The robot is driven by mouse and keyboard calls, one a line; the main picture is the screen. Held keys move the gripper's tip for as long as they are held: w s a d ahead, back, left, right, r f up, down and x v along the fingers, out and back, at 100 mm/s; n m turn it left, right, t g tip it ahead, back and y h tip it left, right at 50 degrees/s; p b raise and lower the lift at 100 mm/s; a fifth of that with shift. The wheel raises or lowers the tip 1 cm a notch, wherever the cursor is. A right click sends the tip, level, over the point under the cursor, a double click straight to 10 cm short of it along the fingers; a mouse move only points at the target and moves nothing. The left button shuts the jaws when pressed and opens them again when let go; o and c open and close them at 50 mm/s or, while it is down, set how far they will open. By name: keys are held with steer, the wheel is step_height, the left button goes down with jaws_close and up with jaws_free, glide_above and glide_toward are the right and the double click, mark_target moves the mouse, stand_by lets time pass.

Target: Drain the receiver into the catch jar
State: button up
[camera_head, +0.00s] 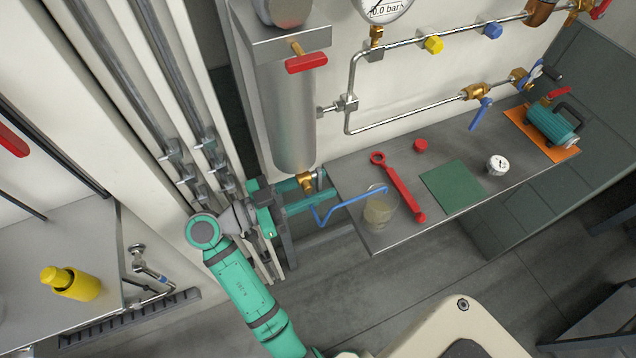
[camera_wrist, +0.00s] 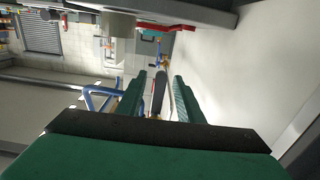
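The receiver (camera_head: 285,120) is an upright steel cylinder with a brass drain valve (camera_head: 306,182) at its bottom. A bent blue tube (camera_head: 335,208) runs from below it to the catch jar (camera_head: 378,210), a clear jar with something pale inside, on the bench. My gripper (camera_head: 326,187) is at the drain valve, with one finger on either side of it. In the wrist view the fingers (camera_wrist: 163,98) stand apart around a dark lever-like piece (camera_wrist: 157,92), with a gap visible at its right. I cannot tell whether they touch it. The tube also shows there (camera_wrist: 98,98).
The grey bench (camera_head: 345,180) holds a red wrench (camera_head: 398,188), red cap (camera_head: 421,145), green mat (camera_head: 453,186), small gauge (camera_head: 497,165) and teal pump (camera_head: 553,123). A red-handled valve (camera_head: 306,63) is above.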

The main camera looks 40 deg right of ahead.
steer(key=shift+v, duration=0.75)
steer(key=shift+a, duration=0.1)
steer(key=v, duration=0.6)
stand_by(0.4)
stand_by(0.3)
